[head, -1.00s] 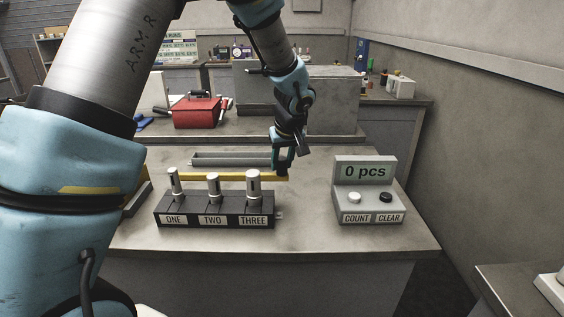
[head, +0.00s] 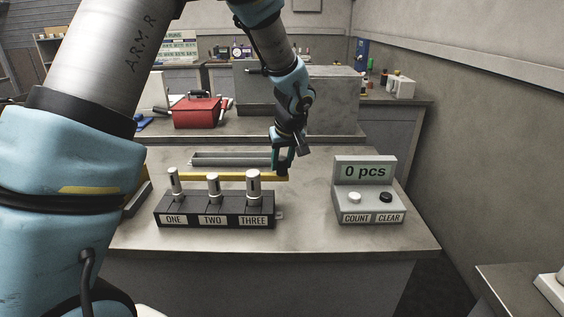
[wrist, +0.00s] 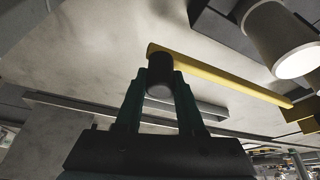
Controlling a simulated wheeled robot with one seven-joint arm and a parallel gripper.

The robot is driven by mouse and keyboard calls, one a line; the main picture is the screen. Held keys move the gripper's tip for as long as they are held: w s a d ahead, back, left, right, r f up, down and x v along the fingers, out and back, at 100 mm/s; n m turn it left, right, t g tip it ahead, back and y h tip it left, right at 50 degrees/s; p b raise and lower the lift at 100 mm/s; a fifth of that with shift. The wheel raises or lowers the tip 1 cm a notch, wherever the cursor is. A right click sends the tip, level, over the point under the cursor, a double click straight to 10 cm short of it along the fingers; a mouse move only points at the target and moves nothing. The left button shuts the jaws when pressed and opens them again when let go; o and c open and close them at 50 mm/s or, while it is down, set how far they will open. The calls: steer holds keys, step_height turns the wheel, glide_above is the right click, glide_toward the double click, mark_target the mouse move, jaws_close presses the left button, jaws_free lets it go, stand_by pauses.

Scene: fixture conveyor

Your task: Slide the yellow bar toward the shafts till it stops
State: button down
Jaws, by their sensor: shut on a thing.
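The yellow bar (head: 233,177) lies across the table just behind the block of shafts, its right end near the tall shaft. My gripper (head: 282,166) is at that right end, pointing down. In the wrist view the gripper (wrist: 160,84) is shut on a dark round knob (wrist: 160,72) at the end of the yellow bar (wrist: 225,73). Three metal shafts, at ONE (head: 174,185), TWO (head: 213,189) and THREE (head: 253,187), stand upright in the dark block (head: 213,210) in front. There is a visible gap between bar and shafts.
A grey rail (head: 232,159) lies behind the bar. A counter box (head: 369,190) reading "0 pcs", with COUNT and CLEAR buttons, stands to the right. A red toolbox (head: 196,112) is on the bench behind. Table space between block and counter is clear.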

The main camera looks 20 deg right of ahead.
steer(key=shift+s+a+f+b, duration=0.2)
steer(key=shift+s+b, duration=0.3)
steer(key=shift+b, duration=0.35)
steer(key=s+b, duration=0.1)
steer(key=s+a+b, duration=0.1)
steer(key=s+b, duration=0.1)
steer(key=s+a+b, duration=0.1)
steer(key=shift+s+a+r, duration=0.1)
steer(key=shift+s+r, duration=0.1)
steer(key=shift+s, duration=0.2)
steer(key=c, duration=0.5)
jaws_free()
steer(key=shift+r, duration=0.1)
steer(key=b+v, duration=0.1)
steer(key=v, duration=0.9)
steer(key=shift+s+r+b, duration=0.25)
steer(key=shift+b, duration=0.15)
